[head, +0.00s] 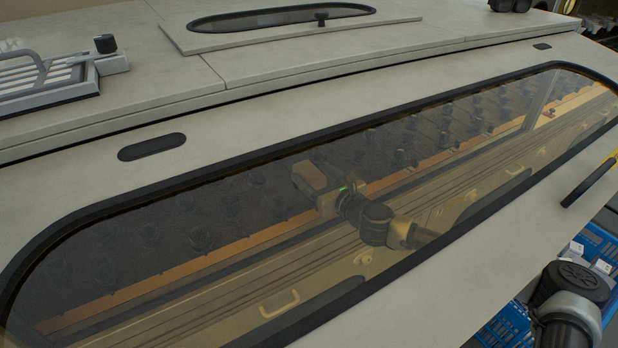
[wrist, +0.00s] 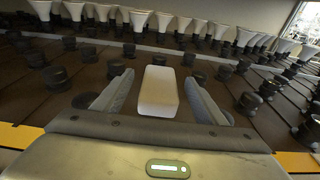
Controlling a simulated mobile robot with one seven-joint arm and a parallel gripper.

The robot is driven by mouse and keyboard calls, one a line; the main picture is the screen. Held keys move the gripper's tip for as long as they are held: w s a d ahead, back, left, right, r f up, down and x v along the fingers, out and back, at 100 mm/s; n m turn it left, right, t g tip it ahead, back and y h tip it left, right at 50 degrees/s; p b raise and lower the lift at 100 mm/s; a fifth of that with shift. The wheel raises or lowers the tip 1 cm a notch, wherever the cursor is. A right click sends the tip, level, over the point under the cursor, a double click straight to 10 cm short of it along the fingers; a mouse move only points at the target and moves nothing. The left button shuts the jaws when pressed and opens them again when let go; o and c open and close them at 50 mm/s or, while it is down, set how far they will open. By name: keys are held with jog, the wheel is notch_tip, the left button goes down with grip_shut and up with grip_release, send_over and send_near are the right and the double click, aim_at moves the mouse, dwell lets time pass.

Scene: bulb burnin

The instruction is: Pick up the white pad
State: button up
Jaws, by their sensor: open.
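The white pad (wrist: 158,92) is a pale rounded block in the wrist view, lying lengthwise between the two grey fingers of my gripper (wrist: 159,80). The fingers are spread, with a visible gap on each side of the pad, and the pad's near end is close to the palm. Whether the pad touches the palm or what lies under it cannot be told.
In the wrist view, several black sockets (wrist: 55,77) stand around the pad on a dark deck. Rows of white cone-shaped bulbs (wrist: 139,19) stand behind. In the head view, a grey panel surrounds the window, and blue crates (head: 505,328) sit at lower right.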

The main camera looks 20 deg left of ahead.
jog(key=c, duration=1.1)
jog(key=shift+r, duration=0.1)
